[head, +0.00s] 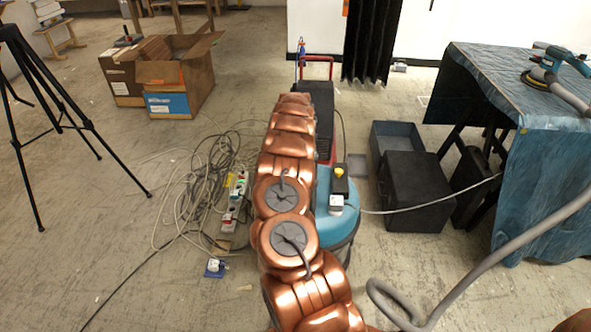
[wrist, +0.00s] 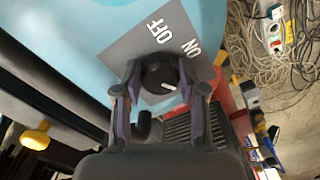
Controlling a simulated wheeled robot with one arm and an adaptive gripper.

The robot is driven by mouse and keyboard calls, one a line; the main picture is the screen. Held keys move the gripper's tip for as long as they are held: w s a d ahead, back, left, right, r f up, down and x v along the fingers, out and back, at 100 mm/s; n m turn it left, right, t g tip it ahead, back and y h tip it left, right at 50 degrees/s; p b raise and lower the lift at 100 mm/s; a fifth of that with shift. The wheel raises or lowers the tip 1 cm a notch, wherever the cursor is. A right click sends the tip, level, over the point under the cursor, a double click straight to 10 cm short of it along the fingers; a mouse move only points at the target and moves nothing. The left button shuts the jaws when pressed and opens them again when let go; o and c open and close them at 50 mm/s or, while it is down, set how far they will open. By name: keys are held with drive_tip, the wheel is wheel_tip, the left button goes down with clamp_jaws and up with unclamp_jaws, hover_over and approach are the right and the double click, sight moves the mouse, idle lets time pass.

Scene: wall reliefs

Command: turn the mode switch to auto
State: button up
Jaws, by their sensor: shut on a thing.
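The mode switch is a round black knob (wrist: 160,77) on a grey label plate (wrist: 125,52) on a light blue machine. The plate reads OFF above the knob and ON to the upper right. No AUTO word shows; part of the plate is hidden behind my fingers. A short white pointer line on the knob slants to the lower right, away from both visible words. My gripper (wrist: 160,84) is shut on the knob, one finger on each side. In the head view, the blue machine (head: 325,222) stands partly behind my copper arm, which hides the switch.
Tangled cables and a power strip (head: 236,196) lie left of the machine. Cardboard boxes (head: 178,82) and a tripod (head: 62,110) stand farther left. A black case (head: 415,190) and a draped table (head: 520,100) stand right. A grey hose (head: 480,285) crosses the lower right.

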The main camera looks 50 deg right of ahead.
idle(0.5)
drive_tip(key=o, duration=1.1)
drive_tip(key=shift+o, duration=0.2)
wheel_tip(320, 180, up, 12)
idle(0.3)
